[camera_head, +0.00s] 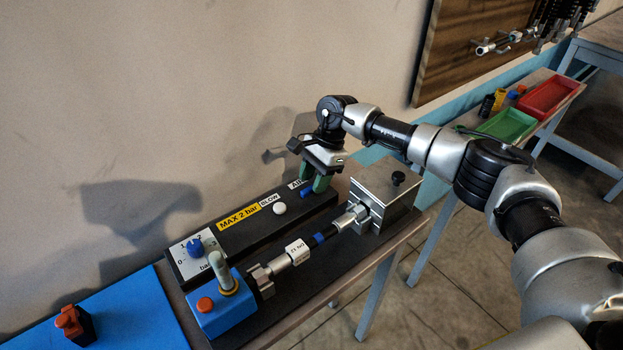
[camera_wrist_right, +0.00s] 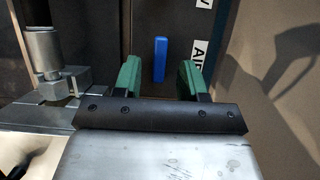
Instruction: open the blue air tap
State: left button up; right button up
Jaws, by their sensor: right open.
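The blue air tap (camera_head: 307,193) is a small blue lever on the dark control panel (camera_head: 237,236), beside the "AIR" label. In the right wrist view the blue tap (camera_wrist_right: 160,60) stands lengthwise between the two green fingers, with a gap on each side. My right gripper (camera_head: 316,181) is open, its green fingers pointing down at the tap; in the wrist view the gripper (camera_wrist_right: 160,78) shows nothing held. Whether the fingertips reach down to the lever's height cannot be told. My left gripper is not in view.
A metal block (camera_head: 388,194) with a black knob stands right of the tap. A blue pump block (camera_head: 221,309) with a lever and a white-labelled rod lie in front of the panel. The wall (camera_head: 150,120) is close behind. Green (camera_head: 507,126) and red (camera_head: 546,97) trays stand far right.

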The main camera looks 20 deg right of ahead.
jog(key=shift+x, duration=0.75)
jog(key=shift+c, duration=0.4)
grip_shut()
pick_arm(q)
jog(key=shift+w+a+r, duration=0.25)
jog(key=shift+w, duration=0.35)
